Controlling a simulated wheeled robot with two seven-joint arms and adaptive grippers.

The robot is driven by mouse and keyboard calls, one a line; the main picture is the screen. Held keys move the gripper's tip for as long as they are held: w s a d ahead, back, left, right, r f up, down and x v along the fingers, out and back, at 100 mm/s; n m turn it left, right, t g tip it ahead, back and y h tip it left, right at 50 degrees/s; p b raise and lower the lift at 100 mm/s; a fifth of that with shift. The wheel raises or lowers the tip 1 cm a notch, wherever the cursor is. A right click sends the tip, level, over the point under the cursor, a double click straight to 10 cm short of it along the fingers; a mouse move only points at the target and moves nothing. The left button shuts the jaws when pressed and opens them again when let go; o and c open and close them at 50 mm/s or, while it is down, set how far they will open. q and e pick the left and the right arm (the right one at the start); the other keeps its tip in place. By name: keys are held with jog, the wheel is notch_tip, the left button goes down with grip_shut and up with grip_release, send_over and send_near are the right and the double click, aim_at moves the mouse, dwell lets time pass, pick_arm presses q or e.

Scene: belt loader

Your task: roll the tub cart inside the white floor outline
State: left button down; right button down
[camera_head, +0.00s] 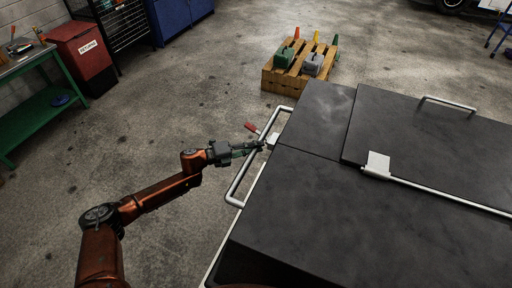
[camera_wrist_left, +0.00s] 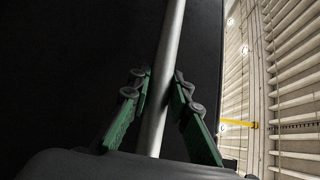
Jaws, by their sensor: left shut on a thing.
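The tub cart (camera_head: 400,235) is a large black box with a two-part lid, filling the right of the head view. A pale tube push handle (camera_head: 238,188) sticks out from its left end. A red-tipped lever (camera_head: 252,128) sits by the handle. My left gripper (camera_head: 262,147) is shut on the handle tube. In the left wrist view its green fingers (camera_wrist_left: 160,85) lie on both sides of the tube (camera_wrist_left: 166,50), against the dark cart wall. A thin white line (camera_head: 230,232) runs along the cart's lower left; I cannot tell whether it is cart frame or floor outline. My right gripper is not visible.
A wooden pallet (camera_head: 283,82) with cones and small canisters stands beyond the cart. A red bin (camera_head: 84,55), a green bench (camera_head: 45,100) and a blue cabinet (camera_head: 180,18) line the upper left. The concrete floor between is clear.

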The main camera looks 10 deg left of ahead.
pick_arm(q)
jog(key=shift+a, duration=0.1)
jog(key=a, duration=0.4)
jog(key=a+b, duration=0.1)
jog(key=a, duration=0.1)
jog(key=shift+w, duration=0.4)
jog(key=c, duration=2.2)
grip_release()
jog(key=shift+d+f, duration=0.1)
jog(key=shift+d, duration=0.15)
jog(key=shift+c, duration=0.2)
jog(key=o, duration=0.3)
jog(key=shift+w+d, duration=0.15)
jog(key=shift+d, duration=0.65)
jog(key=shift+o, duration=0.9)
jog(key=shift+a, duration=0.45)
